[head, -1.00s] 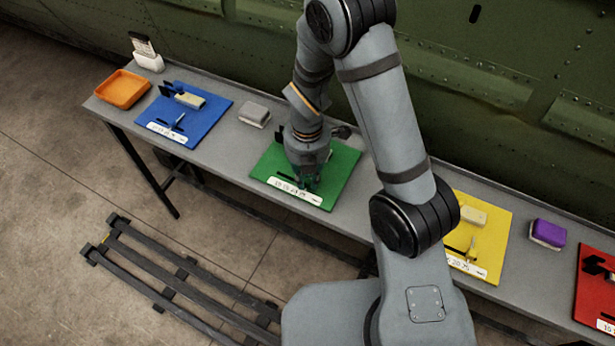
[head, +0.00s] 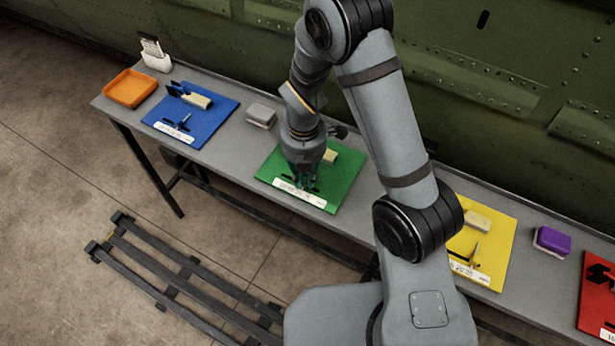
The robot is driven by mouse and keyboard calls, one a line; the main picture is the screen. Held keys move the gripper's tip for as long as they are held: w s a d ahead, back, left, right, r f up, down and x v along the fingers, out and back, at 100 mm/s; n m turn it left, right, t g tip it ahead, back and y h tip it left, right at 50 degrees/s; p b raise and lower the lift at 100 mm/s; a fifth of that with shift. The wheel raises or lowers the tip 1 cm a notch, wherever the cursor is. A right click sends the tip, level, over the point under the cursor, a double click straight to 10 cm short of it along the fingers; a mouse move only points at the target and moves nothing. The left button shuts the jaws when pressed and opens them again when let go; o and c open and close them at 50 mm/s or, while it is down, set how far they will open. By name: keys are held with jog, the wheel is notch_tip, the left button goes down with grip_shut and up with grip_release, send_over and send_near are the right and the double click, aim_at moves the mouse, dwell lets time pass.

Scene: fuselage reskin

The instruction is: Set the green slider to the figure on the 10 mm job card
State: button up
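The green board (head: 345,172) lies on the grey bench, with a white scale strip (head: 299,192) along its front edge. A cream block (head: 330,156) shows on the board just behind my gripper. My gripper (head: 303,184) points down over the board, its fingers low by the scale strip. The green board's slider is hidden by the fingers or too small to make out, and I cannot tell whether the fingers hold it. A white holder with a card (head: 152,50) stands at the bench's far left end; its print is too small to read.
The bench (head: 228,122) also carries an orange tray (head: 130,88), a blue board (head: 218,110), a grey block (head: 261,115), a yellow board (head: 497,243), a purple block (head: 551,240) and a red board (head: 595,290). A green riveted fuselage wall (head: 460,90) stands behind. A dark slatted pallet (head: 180,275) lies on the floor in front.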

aim_at(304, 179)
jog(key=o, duration=0.4)
notch_tip(304, 179, up, 12)
dwell(0.7)
jog(key=shift+f, duration=0.1)
notch_tip(304, 179, down, 11)
jog(key=shift+f, duration=0.15)
jog(key=shift+s+d+f, duration=0.3)
jog(key=shift+d, duration=0.25)
jog(key=shift+s+d, duration=0.3)
jog(key=shift+d, duration=0.2)
